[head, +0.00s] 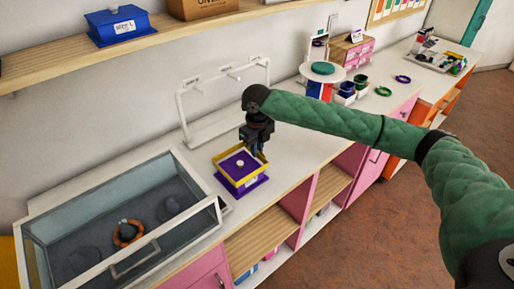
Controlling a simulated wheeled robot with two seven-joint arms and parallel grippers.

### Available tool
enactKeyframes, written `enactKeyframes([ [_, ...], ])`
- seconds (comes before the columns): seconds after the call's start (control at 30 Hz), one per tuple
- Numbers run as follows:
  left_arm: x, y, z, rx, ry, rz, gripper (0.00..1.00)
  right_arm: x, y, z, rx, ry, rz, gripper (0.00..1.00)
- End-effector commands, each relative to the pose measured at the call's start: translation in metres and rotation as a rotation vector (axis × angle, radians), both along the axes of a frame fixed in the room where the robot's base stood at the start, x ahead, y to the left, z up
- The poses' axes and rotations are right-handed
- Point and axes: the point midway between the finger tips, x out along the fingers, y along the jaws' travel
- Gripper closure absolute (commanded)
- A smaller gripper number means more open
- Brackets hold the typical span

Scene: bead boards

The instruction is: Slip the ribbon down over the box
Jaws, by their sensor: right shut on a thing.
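A purple box (233,166) with a pale knob on its lid stands on the white counter. The ribbon, a square yellow band (249,178), is around the upper part of the box, with purple showing inside it and below it. My right gripper (260,155) points down at the far right side of the band and is shut on it. The fingertips are small and partly hidden, so the exact contact is hard to see. My left gripper is not in view.
A glass-topped case (95,235) with an orange ring stands left of the box. A white rack (185,110) stands behind it. A round stand (322,69), small cups and rings are farther right. A shelf (60,68) with a blue box hangs above.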

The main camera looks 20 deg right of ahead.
Motion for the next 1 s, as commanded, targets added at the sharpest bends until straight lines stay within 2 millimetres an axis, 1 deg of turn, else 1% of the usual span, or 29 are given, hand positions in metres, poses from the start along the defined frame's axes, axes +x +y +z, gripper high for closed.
enactKeyframes([
  [0.2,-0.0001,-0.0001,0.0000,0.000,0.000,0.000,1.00,0.0000,0.0000,0.0000,0.000,0.000,0.000,1.00],
  [0.3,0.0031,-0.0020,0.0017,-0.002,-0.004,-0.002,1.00,0.0000,0.0000,0.0002,0.000,0.000,0.000,1.00],
  [0.73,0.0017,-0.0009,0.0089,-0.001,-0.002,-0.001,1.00,-0.0005,0.0000,0.0016,0.000,0.001,0.000,1.00],
  [1.0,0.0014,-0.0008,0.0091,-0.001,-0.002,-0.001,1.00,-0.0005,0.0000,0.0006,0.000,0.001,0.000,1.00],
])
